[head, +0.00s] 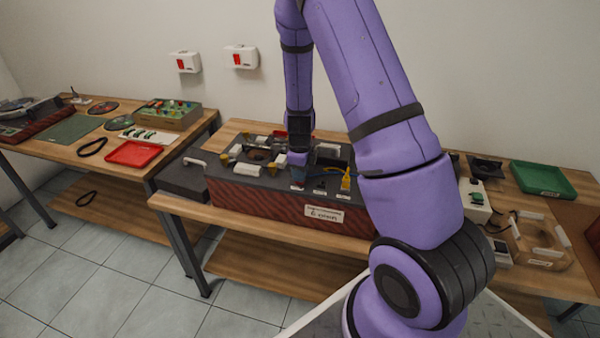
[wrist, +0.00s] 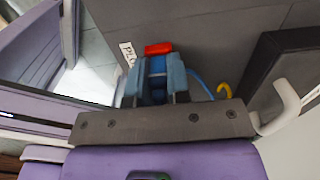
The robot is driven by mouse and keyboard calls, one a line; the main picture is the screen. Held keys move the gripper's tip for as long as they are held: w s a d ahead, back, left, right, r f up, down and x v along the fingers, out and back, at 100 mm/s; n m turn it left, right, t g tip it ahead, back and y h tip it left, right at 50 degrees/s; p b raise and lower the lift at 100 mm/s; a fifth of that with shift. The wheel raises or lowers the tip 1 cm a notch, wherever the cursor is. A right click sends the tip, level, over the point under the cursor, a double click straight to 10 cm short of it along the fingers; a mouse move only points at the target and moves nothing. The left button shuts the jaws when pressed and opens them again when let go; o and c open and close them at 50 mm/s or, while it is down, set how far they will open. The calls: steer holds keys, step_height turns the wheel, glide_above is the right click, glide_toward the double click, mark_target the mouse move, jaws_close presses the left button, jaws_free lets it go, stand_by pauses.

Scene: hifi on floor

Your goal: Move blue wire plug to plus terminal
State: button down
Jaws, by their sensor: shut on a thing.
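In the wrist view my gripper (wrist: 155,80) is shut on the blue wire plug (wrist: 158,88), which shows as a dark blue piece between the fingers. A blue wire (wrist: 202,84) runs off to the right. A red piece (wrist: 158,48), apparently the plus terminal, is just beyond the fingertips, beside a white label (wrist: 128,54) partly readable as "PLU". I cannot tell whether the plug touches it. In the head view my gripper (head: 297,160) points down over the top of the dark box (head: 235,187); the plug is too small to make out there.
A yellow hooked piece (wrist: 223,90) and a white handle (wrist: 283,105) show in the wrist view. The box stands on a wooden table (head: 180,207). A red tray (head: 132,153) is on the left table, and a green tray (head: 543,178) is at right.

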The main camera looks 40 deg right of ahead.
stand_by(0.3)
steer(key=c, duration=1)
jaws_free()
step_height(320, 180, up, 16)
steer(key=shift+f, duration=0.15)
stand_by(0.5)
